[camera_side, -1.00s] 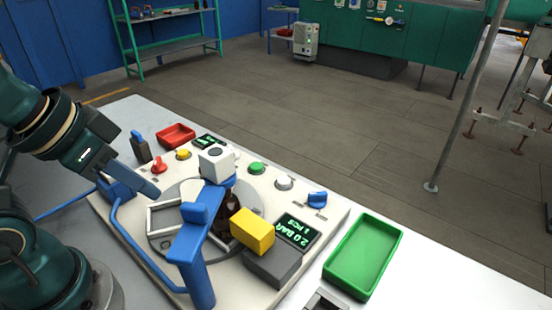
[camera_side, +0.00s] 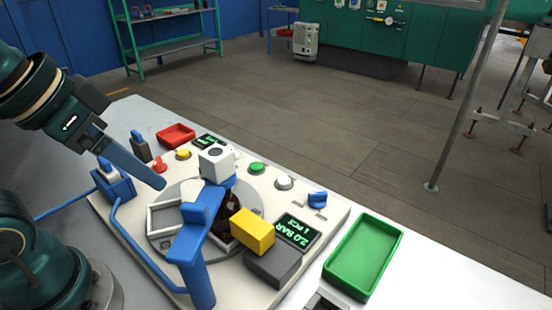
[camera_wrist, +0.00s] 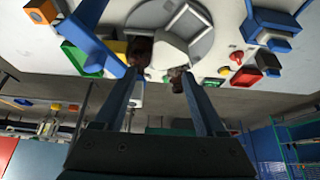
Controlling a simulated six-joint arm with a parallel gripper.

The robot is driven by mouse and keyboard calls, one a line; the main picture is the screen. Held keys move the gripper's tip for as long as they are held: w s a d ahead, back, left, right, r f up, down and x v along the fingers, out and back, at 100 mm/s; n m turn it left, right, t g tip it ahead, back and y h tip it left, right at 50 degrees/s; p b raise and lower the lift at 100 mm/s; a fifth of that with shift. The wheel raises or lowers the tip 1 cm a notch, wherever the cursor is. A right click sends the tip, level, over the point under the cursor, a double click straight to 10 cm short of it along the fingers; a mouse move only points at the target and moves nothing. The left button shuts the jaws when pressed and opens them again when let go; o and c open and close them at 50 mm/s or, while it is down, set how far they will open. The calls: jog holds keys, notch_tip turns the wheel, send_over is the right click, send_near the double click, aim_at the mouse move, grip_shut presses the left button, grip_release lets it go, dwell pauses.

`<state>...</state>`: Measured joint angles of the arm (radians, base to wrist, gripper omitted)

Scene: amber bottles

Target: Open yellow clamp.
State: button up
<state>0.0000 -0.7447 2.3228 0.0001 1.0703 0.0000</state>
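The yellow clamp (camera_side: 252,230) is a yellow block on a dark grey base at the panel's near right, beside the amber bottle (camera_side: 229,214). Whether it touches the bottle is unclear. The bottle stands on the round grey plate (camera_side: 165,242), partly hidden by the blue arm-shaped fixture (camera_side: 190,242). My gripper (camera_side: 160,183) hangs left of the fixture, apart from the clamp; only one finger shows clearly there. In the wrist view, my gripper (camera_wrist: 158,73) has its two fingers spread with a gap between them. The bottle (camera_wrist: 139,50) shows beyond the left finger.
A display (camera_side: 297,231) and green tray (camera_side: 362,256) lie to the right.

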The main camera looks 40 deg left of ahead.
notch_tip(320, 180, up, 2)
jog(key=m+g, duration=0.6)
jog(key=m, duration=1.2)
send_over(257, 228)
notch_tip(257, 228, down, 14)
jog(key=shift+w+a+f, duration=0.1)
jog(key=shift+f, duration=0.05)
grip_shut()
dwell(0.8)
